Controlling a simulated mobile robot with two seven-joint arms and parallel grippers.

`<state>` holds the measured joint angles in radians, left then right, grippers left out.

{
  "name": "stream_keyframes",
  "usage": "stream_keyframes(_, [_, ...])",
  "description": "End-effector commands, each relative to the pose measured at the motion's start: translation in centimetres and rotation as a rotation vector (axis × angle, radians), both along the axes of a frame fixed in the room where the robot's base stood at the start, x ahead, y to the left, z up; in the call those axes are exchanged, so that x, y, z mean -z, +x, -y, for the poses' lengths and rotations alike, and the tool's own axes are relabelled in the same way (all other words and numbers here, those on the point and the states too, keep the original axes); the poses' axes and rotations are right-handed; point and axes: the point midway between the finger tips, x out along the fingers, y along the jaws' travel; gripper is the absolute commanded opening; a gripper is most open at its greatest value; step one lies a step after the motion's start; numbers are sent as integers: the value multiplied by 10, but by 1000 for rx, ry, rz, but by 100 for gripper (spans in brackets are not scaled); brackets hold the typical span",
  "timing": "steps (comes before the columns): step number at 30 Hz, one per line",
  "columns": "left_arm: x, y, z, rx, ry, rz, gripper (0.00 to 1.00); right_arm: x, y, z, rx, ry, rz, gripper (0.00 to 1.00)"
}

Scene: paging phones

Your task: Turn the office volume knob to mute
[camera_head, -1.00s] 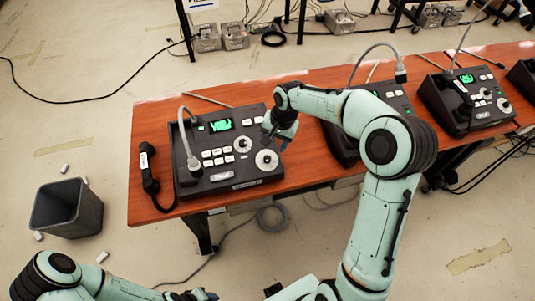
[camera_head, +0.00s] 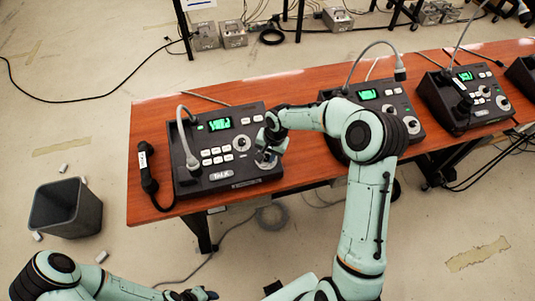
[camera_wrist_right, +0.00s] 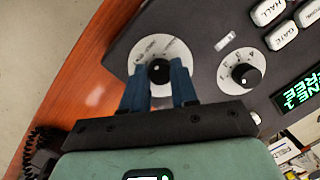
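The nearest paging phone (camera_head: 190,183) sits on the left end of the table, with a gooseneck microphone, a green screen and two knobs on white dials. Its larger-dial knob (camera_wrist_right: 159,72) is black; the dial's lettering is too small to read. My right gripper (camera_head: 266,155) is over this dial. In the right wrist view its blue fingers (camera_wrist_right: 160,70) stand on either side of the knob, apart from each other; firm contact cannot be told. The smaller-dial knob (camera_wrist_right: 246,75) is to the right there. My left gripper (camera_head: 195,295) is low at the bottom edge, its opening unclear.
A black handset (camera_head: 147,170) lies left of the phone. More phones stand to the right, one (camera_head: 400,115) behind my right arm. White buttons (camera_wrist_right: 284,33) lie close to the dials. A dark bin (camera_head: 68,207) stands on the floor at left.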

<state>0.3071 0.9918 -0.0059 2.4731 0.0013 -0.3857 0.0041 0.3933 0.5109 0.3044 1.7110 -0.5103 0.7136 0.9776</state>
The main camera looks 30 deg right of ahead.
Motion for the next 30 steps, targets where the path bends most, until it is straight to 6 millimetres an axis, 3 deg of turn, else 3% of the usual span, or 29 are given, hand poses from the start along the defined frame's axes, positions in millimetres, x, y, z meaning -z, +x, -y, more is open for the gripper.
stream_keyframes(2, [0,0,0,0,0,0,43,0,0,0,0,1,1,0])
stream_keyframes(14, [0,0,0,0,0,0,43,-1,1,0,-57,-15,-2,0])
stream_keyframes(30, [-1,1,0,0,0,1,43,-1,2,-2,-484,-124,-28,0])
